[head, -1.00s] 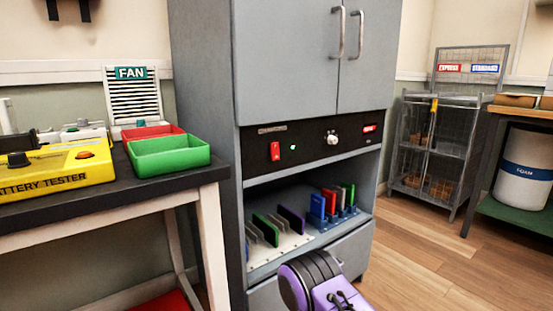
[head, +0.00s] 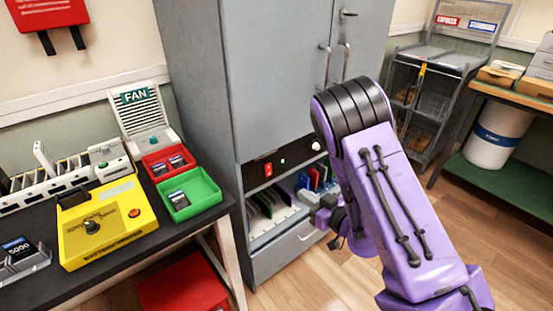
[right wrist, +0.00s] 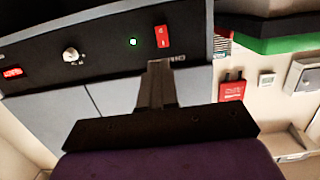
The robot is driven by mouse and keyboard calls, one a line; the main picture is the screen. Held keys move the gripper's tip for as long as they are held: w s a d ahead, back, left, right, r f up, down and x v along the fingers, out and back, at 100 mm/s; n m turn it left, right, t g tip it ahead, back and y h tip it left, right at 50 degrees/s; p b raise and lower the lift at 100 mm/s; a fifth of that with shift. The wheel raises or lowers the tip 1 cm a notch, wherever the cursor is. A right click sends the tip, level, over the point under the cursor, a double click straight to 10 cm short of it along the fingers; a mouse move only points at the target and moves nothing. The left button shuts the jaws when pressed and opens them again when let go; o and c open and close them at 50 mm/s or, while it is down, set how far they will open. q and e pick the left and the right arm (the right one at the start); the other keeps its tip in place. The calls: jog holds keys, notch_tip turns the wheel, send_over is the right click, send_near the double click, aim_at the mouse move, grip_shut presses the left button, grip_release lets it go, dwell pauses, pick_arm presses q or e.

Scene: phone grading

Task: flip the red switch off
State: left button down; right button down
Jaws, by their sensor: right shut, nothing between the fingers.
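The red switch (head: 268,169) is on the black control panel (head: 254,183) of the grey cabinet. It also shows in the right wrist view (right wrist: 162,36), just beyond my fingertips. A small green light (right wrist: 133,42) beside it is lit. My left gripper is not in view.
A white knob (head: 317,146) is on the same panel. The open shelf below holds several coloured phones in racks. At left, a dark table holds a yellow battery tester (head: 108,222), a green tray (head: 214,187) and a red tray (head: 151,172). Wooden floor lies at right.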

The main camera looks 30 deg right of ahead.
aim_at(270, 173)
jog(key=w, duration=0.4)
jog(key=w+f+p, duration=0.1)
jog(key=w, duration=0.4)
jog(key=w+a+f+p, duration=0.1)
jog(key=w, duration=0.4)
jog(key=shift+f, duration=0.2)
jog(key=shift+a, duration=0.1)
